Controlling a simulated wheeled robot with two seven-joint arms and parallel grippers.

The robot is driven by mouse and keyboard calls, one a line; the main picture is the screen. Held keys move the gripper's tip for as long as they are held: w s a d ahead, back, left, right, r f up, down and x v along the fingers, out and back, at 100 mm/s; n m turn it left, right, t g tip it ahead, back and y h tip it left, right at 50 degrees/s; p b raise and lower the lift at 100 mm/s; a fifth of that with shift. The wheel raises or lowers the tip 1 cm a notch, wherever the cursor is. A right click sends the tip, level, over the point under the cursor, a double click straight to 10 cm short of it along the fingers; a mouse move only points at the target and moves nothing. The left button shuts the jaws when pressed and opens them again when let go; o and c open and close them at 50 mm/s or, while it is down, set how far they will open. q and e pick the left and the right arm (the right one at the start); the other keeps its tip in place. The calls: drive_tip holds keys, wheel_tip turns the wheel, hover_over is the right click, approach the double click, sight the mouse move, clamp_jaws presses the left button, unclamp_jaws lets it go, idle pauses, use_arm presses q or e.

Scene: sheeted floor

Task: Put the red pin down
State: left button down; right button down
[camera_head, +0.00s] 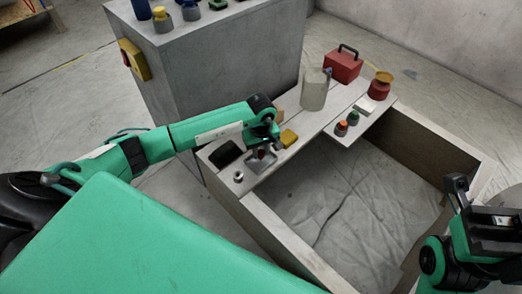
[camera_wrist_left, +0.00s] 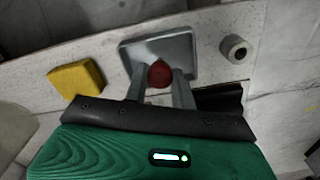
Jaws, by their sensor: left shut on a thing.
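The red pin (camera_wrist_left: 160,74) shows in the left wrist view as a rounded red end between the two fingers of my left gripper (camera_wrist_left: 158,88). The gripper is shut on it. A small grey square tray (camera_wrist_left: 182,46) lies directly beyond the fingers, and the pin appears over it; I cannot tell whether they touch. In the head view my left gripper (camera_head: 262,150) points down over the tray (camera_head: 258,167) on the pale ledge, with the pin mostly hidden. My right gripper (camera_head: 458,186) is at the lower right, away from the ledge; its opening is unclear.
A yellow block (camera_head: 289,138), a black item (camera_head: 225,153) and a metal nut (camera_head: 238,176) lie close around the tray. Farther along the ledge stand a grey cylinder (camera_head: 313,90), a red box (camera_head: 343,66) and a red jar (camera_head: 380,88). A grey cabinet (camera_head: 215,70) stands behind.

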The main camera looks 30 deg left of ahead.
use_arm(q)
drive_tip(key=c, duration=1.1)
unclamp_jaws()
drive_tip(key=shift+f, duration=0.1)
drive_tip(key=shift+c, duration=0.2)
